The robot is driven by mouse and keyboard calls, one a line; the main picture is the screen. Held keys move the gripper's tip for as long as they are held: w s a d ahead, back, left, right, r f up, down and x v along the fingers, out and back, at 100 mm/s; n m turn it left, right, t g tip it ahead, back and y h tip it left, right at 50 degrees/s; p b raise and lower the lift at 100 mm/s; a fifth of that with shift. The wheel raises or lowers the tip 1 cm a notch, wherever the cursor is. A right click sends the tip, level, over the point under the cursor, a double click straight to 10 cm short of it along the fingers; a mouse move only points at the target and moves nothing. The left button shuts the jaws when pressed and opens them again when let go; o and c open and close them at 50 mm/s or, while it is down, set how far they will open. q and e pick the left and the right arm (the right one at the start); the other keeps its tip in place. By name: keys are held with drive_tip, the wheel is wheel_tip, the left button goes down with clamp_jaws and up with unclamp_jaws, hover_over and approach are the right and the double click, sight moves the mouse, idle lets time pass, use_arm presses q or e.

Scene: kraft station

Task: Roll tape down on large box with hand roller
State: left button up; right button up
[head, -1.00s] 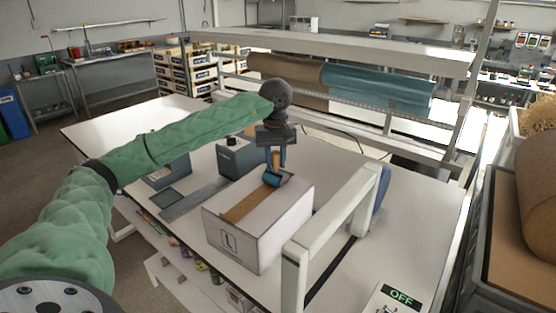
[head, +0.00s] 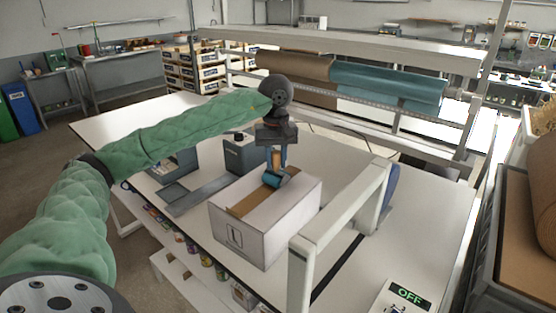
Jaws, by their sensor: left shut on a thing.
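A large white box (head: 271,242) sits on the white table, with a strip of brown tape (head: 253,199) along its top. My left gripper (head: 277,153) is above the box, pointing down and shut on the hand roller (head: 278,179). The roller has a teal drum, which is at the box top over the tape, toward the box's far end. I cannot tell whether the drum presses on the tape. The fingertips are small and partly hidden by the roller's handle. My right gripper is not in view.
A white frame (head: 340,215) stands just right of the box. Grey devices (head: 240,153) stand behind and left of it. Brown and teal rolls (head: 385,84) hang at the back under a shelf. An OFF sign (head: 407,294) is at the front right.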

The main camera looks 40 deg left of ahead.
use_arm(q)
drive_tip(key=shift+s, duration=0.1)
drive_tip(key=shift+s+f+b, duration=0.15)
drive_tip(key=shift+s+b, duration=0.5)
drive_tip(key=shift+s, duration=0.45)
drive_tip(key=shift+s, duration=0.1)
drive_tip(key=shift+s, duration=0.15)
drive_tip(key=shift+s+b, duration=0.6)
drive_tip(key=shift+s, duration=0.3)
drive_tip(key=shift+s+r+b, duration=0.2)
drive_tip(key=shift+s+b, duration=0.35)
drive_tip(key=shift+s, duration=0.55)
drive_tip(key=shift+s, duration=0.1)
